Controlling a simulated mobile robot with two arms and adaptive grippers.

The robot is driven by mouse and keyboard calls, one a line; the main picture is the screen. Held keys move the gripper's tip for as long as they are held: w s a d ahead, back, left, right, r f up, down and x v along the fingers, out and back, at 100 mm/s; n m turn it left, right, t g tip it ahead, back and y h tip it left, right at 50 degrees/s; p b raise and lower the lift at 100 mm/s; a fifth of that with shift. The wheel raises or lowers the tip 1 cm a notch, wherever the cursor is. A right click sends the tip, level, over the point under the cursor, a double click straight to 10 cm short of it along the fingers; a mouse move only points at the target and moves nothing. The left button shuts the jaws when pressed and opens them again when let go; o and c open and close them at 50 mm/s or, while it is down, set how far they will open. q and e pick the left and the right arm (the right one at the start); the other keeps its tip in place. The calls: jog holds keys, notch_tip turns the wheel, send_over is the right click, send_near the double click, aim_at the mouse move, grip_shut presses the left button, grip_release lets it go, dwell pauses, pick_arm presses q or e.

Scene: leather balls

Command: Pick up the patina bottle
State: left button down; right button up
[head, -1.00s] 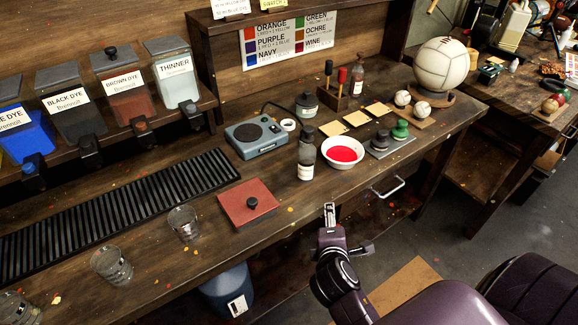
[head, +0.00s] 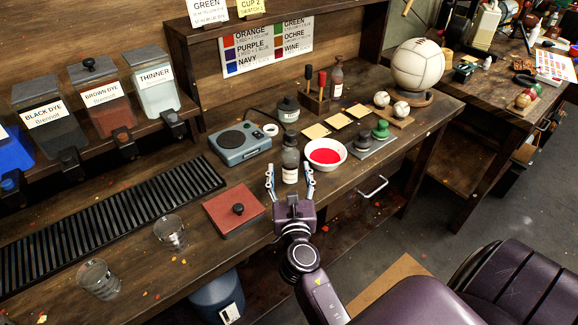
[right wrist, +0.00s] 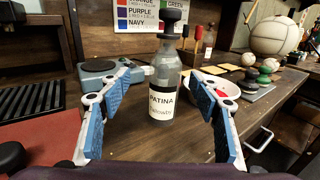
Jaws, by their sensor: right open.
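The patina bottle (head: 290,158) stands upright on the workbench, left of a white bowl of red liquid. It is a grey bottle with a dark cap. In the right wrist view the bottle (right wrist: 163,90) shows its white label reading PATINA. My right gripper (head: 290,170) is open, its fingers pointing at the bottle from the bench's front side. In the wrist view its two blue-padded fingers (right wrist: 160,84) appear on either side of the bottle, which looks to stand ahead of them. The gap in depth is hard to judge. My left gripper is not in view.
The white bowl (head: 325,153) stands close to the bottle's right. A red square block with a black knob (head: 233,210) lies to the left. A blue-grey device (head: 240,143) is behind left. Glass cups (head: 171,233) stand at the bench's front left. Dark stamps (head: 361,140) sit further right.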

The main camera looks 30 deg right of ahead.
aim_at(291, 162)
jog(key=x, duration=0.3)
jog(key=p+x, duration=0.1)
jog(key=x, duration=0.1)
jog(key=shift+w+d+r, duration=0.1)
jog(key=shift+d+r, duration=0.05)
jog(key=shift+d, duration=0.45)
jog(key=shift+w+d, duration=0.25)
jog(key=shift+w, duration=0.15)
jog(key=c, duration=1.4)
jog(key=shift+o, duration=0.2)
